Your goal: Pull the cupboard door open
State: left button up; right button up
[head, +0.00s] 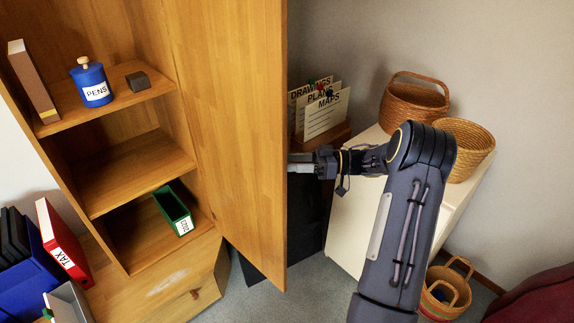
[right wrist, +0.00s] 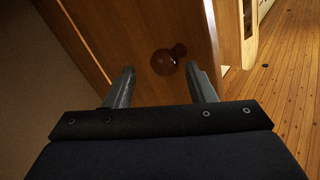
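The cupboard door (head: 228,110) stands swung open, its inner face showing in the head view and the shelves beside it in plain sight. My right gripper (head: 300,162) is at the outer side of the door, by its free edge; its tips are partly hidden there. In the right wrist view the gripper (right wrist: 162,87) is open, its two fingers apart. A round dark-red knob (right wrist: 164,62) on the door's outer face (right wrist: 120,35) shows just ahead of the gap, nearer the right finger. Whether the knob touches that finger I cannot tell. My left gripper is not in view.
The shelves hold a blue PENS jar (head: 92,82), a dark block (head: 138,81), a brown file (head: 33,82) and a green box (head: 174,208). Wicker baskets (head: 413,98) stand on a pale cabinet (head: 355,215) at right. A drawer (head: 165,290) lies below the shelves.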

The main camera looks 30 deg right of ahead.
jog(key=v, duration=0.5)
jog(key=shift+s+f, duration=0.15)
jog(key=shift+s, duration=0.1)
